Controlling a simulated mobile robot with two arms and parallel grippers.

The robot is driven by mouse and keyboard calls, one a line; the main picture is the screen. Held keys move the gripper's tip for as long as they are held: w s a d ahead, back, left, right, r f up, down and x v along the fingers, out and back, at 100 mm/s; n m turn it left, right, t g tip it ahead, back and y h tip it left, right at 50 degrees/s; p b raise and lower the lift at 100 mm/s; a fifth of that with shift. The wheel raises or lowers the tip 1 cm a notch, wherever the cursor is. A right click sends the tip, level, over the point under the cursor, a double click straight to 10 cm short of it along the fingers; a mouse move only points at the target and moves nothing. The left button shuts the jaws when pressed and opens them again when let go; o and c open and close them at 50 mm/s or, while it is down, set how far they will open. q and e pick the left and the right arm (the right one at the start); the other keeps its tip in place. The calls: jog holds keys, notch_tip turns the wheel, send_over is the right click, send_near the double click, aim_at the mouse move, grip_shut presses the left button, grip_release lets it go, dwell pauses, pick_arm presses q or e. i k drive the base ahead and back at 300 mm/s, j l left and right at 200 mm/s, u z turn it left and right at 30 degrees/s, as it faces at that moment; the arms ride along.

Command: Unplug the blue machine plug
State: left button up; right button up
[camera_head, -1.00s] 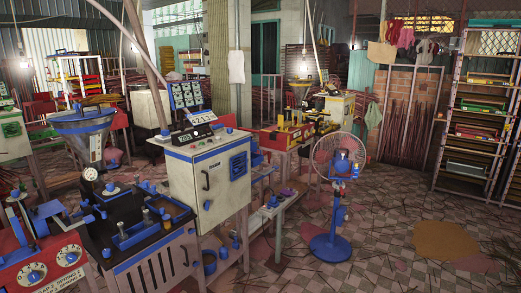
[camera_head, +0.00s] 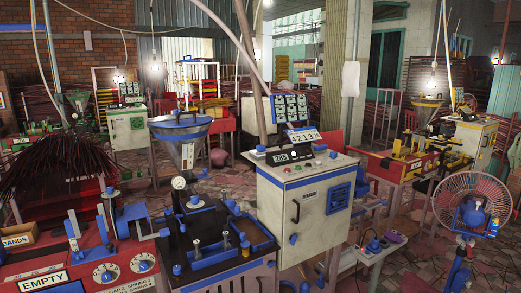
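The blue machine (camera_head: 140,225) stands at the front left, with a dark top, a metal hopper (camera_head: 182,140) with a blue rim, and blue fittings. A cream control cabinet (camera_head: 305,205) with blue corners and a display reading 4213 stands to its right. A low bench (camera_head: 372,258) right of the cabinet carries small parts, among them a small blue item (camera_head: 374,244); I cannot tell whether it is a plug. No plug or cord can be made out clearly. Neither of my grippers shows in this view.
A blue pedestal fan (camera_head: 470,213) stands at the right edge. A red-topped table (camera_head: 395,168) with a yellow and red machine is behind the bench. Bundled dark sticks (camera_head: 62,165) fan out at the left. Patterned tile floor (camera_head: 425,255) is open at the lower right.

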aim_at(260, 148)
jog(key=l+u, duration=0.1)
jog(key=u, duration=0.6)
jog(key=i+l+u, duration=0.1)
jog(key=l+u, duration=0.3)
jog(key=l, duration=0.2)
jog(key=l+u, duration=0.4)
jog(key=l, duration=0.2)
jog(key=k+l+u, duration=0.1)
jog(key=l+u, duration=0.3)
jog(key=l, duration=0.25)
jog(key=k+l, duration=0.1)
jog(key=l, duration=0.35)
jog(key=k+l, duration=0.1)
jog(key=l, duration=0.35)
jog(key=k+l+u, duration=0.1)
jog(key=l, duration=0.35)
jog(key=k+l, duration=0.1)
jog(key=l, duration=0.35)
jog(key=k+l, duration=0.1)
jog(key=l, duration=0.35)
jog(key=k+l+u, duration=0.1)
jog(key=l, duration=0.35)
jog(key=k+l, duration=0.15)
jog(key=l, duration=0.3)
